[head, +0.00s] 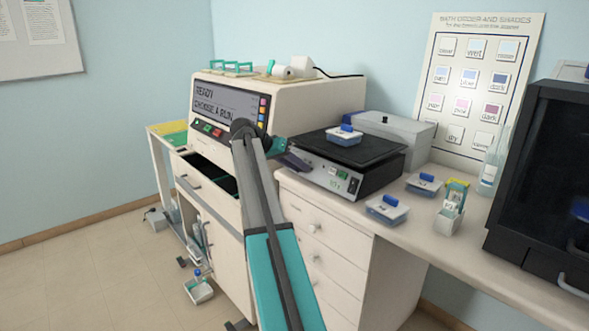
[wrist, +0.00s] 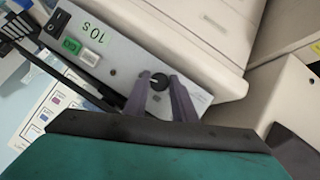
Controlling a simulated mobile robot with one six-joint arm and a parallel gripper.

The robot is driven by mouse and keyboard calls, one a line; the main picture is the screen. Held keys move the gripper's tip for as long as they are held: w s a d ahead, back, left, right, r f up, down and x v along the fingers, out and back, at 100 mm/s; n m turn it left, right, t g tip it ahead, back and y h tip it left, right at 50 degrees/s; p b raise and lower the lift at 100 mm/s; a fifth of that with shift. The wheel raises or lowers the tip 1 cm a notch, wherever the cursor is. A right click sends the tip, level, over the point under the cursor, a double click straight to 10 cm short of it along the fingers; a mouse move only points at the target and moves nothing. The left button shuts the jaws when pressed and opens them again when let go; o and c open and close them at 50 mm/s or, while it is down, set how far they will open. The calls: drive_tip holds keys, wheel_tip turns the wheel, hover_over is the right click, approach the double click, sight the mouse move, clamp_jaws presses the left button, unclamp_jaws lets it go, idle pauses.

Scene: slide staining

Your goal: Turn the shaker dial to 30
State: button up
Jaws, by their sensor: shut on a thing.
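The shaker (head: 368,158) is a dark-topped unit on the white counter, with a pale front panel. Its dial (wrist: 159,80) is a small round black knob, seen in the wrist view between the two purple fingers. My gripper (wrist: 158,84) is shut on the dial, with a finger on either side. In the head view my gripper (head: 294,159) reaches the left end of the shaker's front panel and hides the dial. Green characters (wrist: 93,31) show on the panel, tilted in the wrist view; I cannot read them surely. The dial's setting is not legible.
A blue-lidded tray (head: 343,137) stands on the shaker's top. More lidded trays (head: 388,209) and a slide holder (head: 449,212) stand on the counter to the right. A stainer (head: 262,95) stands at the left. A black cabinet (head: 545,175) closes off the right side.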

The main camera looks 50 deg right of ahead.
drive_tip(key=shift+d, duration=0.15)
drive_tip(key=o, duration=1)
drive_tip(key=shift+o, duration=0.2)
drive_tip(key=v, duration=1.3)
drive_tip(key=shift+a+r, duration=0.2)
drive_tip(key=shift+a, duration=0.1)
drive_tip(key=shift+w, duration=0.1)
